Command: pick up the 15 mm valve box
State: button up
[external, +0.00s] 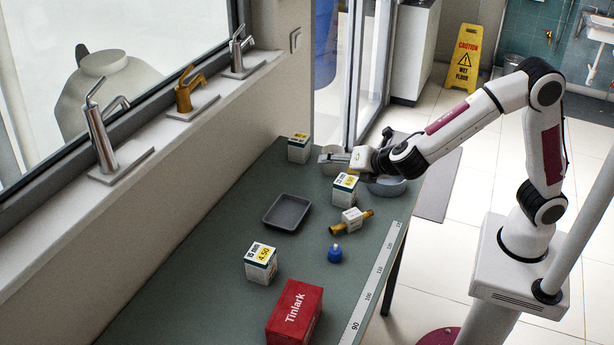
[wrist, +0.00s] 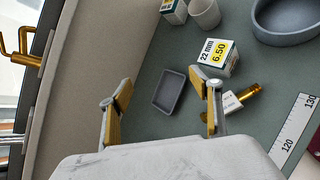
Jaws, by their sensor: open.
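The 15 mm valve box (external: 261,264), white and dark green with a yellow 4.50 price patch, stands on the bench left of the red box in the external view. It is not visible in the wrist view. My gripper (external: 342,160) is high over the far part of the bench, well away from that box. In the wrist view its two fingers (wrist: 161,85) are spread, with nothing held between them. A similar box (external: 345,187) reads 22 mm and 6.50 in the wrist view (wrist: 217,57). A third similar box (external: 299,148) stands farther back; its label is too small to read.
A grey tray (external: 287,213) lies mid-bench. A brass fitting with a white tag (external: 353,217), a blue part (external: 335,254) and a red Tinlark box (external: 295,312) stand to the right. A grey bowl (external: 386,188), pale cup (wrist: 205,13) and ruler strip (external: 372,290) also show. Taps line the sill.

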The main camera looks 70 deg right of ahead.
jog(key=w+a+f+n+t+y, duration=0.1)
jog(key=w+a+f+n, duration=0.15)
jog(key=a, duration=0.35)
jog(key=w+a+f+n+t+y, duration=0.1)
jog(key=w+a+f+n, duration=0.2)
jog(key=a, duration=0.4)
jog(key=n+t+y, duration=0.1)
jog(key=n+y, duration=0.3)
jog(key=n, duration=0.4)
send_near(269, 256)
jog(key=x, duration=0.5)
jog(key=shift+a, duration=0.3)
jog(key=shift+h, duration=0.3)
jog(key=shift+w, duration=0.1)
jog(key=shift+x, duration=1.25)
jog(key=shift+d+x, duration=0.15)
jog(key=shift+x, duration=0.7)
jog(key=shift+d+x, duration=0.1)
jog(key=shift+x, duration=1.65)
